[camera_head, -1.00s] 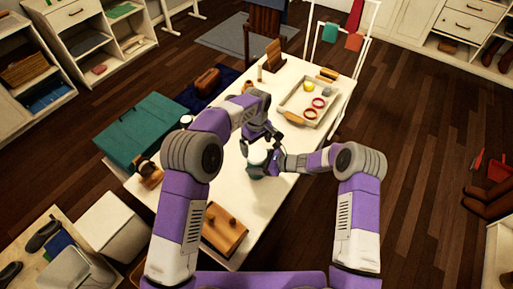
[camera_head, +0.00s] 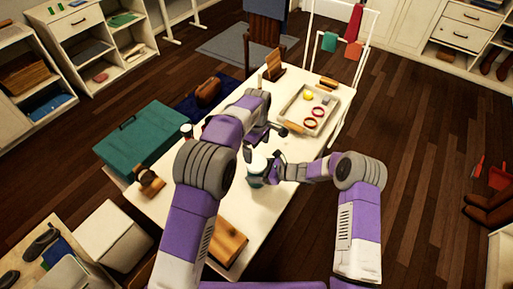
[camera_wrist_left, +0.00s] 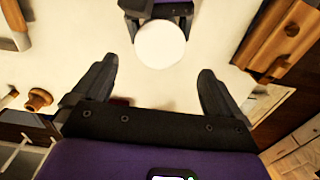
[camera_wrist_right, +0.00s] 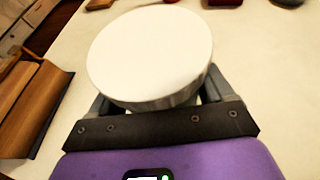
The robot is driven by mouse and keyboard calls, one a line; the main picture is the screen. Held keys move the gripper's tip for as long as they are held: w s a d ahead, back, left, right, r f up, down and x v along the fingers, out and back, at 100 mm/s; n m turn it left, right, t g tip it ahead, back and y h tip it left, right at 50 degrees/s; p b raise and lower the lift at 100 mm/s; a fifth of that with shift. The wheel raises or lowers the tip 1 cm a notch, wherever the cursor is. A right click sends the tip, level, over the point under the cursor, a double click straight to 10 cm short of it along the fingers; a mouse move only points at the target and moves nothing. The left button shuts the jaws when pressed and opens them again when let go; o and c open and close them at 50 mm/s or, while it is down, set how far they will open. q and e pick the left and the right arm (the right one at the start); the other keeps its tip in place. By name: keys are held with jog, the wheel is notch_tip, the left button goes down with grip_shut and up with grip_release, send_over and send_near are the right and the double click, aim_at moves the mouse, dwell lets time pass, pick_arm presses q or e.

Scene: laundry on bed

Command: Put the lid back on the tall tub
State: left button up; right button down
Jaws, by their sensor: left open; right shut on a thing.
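The right fingertips are hidden under the lid.
A tray (camera_head: 334,116) with red rings and a yellow item lies at the table's far right. A wooden piece (camera_head: 228,243) lies at the near end, and another wooden item (camera_head: 148,180) at the left edge. A teal chest (camera_head: 140,135) stands left of the table.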

aim_at(256, 162)
pick_arm(q)
jog(key=shift+f, duration=4)
jog(key=c, duration=1)
jog(key=shift+m, duration=1.7)
jog(key=shift+c, duration=0.2)
